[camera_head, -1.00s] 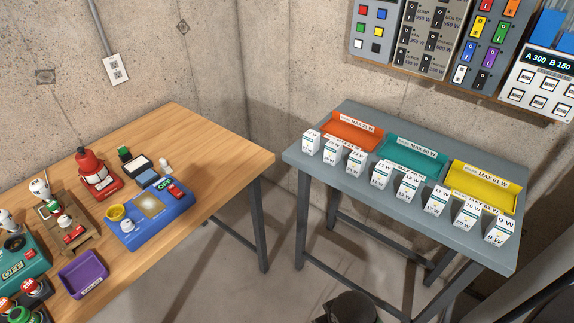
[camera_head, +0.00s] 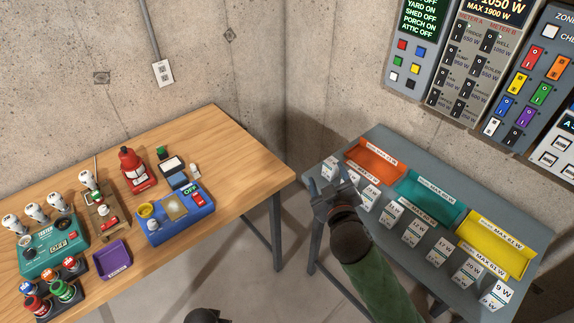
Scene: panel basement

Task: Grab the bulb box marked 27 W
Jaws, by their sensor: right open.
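A row of white bulb boxes stands along the front of the grey table (camera_head: 345,282). My right gripper (camera_head: 324,180) reaches over the left end of this row with its fingers open. The leftmost box (camera_head: 330,167) shows at its fingertips; I cannot tell whether it is between them. The gripper hides part of the row just right of that box. Another box (camera_head: 370,197) stands right of the gripper. The labels at this end are too small to read, so I cannot tell which box is marked 27 W.
Behind the boxes lie an orange tray (camera_head: 378,163), a teal tray (camera_head: 408,190) and a yellow tray (camera_head: 470,245). More boxes run right to one marked 9 W (camera_head: 495,293). A wooden table (camera_head: 240,150) with devices stands left, across a gap. Switch panels hang above.

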